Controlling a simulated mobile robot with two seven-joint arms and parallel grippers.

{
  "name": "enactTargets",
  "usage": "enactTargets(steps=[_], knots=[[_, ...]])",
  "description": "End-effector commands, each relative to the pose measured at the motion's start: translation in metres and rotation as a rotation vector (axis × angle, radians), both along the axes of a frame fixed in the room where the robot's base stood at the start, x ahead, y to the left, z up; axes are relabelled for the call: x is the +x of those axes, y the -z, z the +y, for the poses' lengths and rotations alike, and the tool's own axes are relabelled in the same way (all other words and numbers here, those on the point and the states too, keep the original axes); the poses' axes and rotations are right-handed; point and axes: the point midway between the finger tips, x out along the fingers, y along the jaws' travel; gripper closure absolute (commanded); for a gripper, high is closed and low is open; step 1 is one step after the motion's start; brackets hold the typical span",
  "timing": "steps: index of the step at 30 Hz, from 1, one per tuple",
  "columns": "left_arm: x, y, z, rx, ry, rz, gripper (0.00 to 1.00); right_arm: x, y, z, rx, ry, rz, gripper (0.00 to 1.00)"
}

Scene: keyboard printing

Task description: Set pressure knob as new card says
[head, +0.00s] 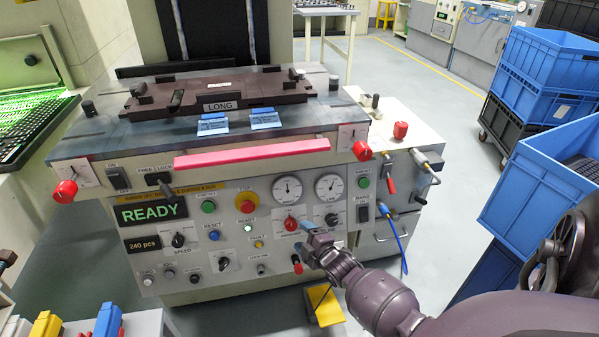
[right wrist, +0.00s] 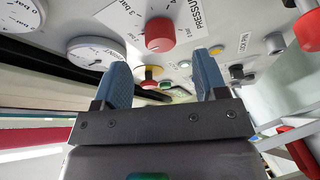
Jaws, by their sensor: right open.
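The red pressure knob (head: 291,224) is on the front panel of the machine, below two round gauges. In the right wrist view the red knob (right wrist: 160,34) sits by the "PRESSU" lettering and a scale in bar. My right gripper (head: 311,232) is close to the panel, just right of and below the knob in the head view. Its blue fingers (right wrist: 161,68) are apart and empty, with the knob beyond their gap; no contact shows. My left gripper is out of view.
Nearby on the panel are a black knob (head: 331,219), a yellow-ringed red button (head: 246,203) and a red-tipped lever (head: 297,264). A pink-red bar (head: 252,153) runs along the machine's front edge. Blue crates (head: 545,180) stand at right.

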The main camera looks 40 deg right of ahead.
Motion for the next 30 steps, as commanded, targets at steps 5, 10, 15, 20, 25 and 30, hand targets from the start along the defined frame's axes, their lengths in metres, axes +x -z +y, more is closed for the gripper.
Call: enactTargets(steps=[5, 10, 15, 20, 25, 30], knots=[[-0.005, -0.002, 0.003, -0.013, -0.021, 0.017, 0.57, -0.028, -0.011, 0.005, -0.001, 0.0, -0.007, 0.34], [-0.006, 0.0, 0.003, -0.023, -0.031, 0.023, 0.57, -0.046, -0.011, 0.008, 0.001, -0.001, -0.004, 0.34], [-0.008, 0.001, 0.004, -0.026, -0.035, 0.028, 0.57, -0.054, -0.011, 0.01, -0.001, -0.001, -0.002, 0.34], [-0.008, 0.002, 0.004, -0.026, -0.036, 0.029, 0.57, -0.056, -0.01, 0.01, -0.001, -0.001, 0.0, 0.34], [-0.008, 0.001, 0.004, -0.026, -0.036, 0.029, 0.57, -0.055, -0.01, 0.01, -0.001, -0.001, 0.0, 0.34], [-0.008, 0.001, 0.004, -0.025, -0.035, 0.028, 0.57, -0.055, -0.01, 0.009, -0.001, -0.001, 0.0, 0.34]])
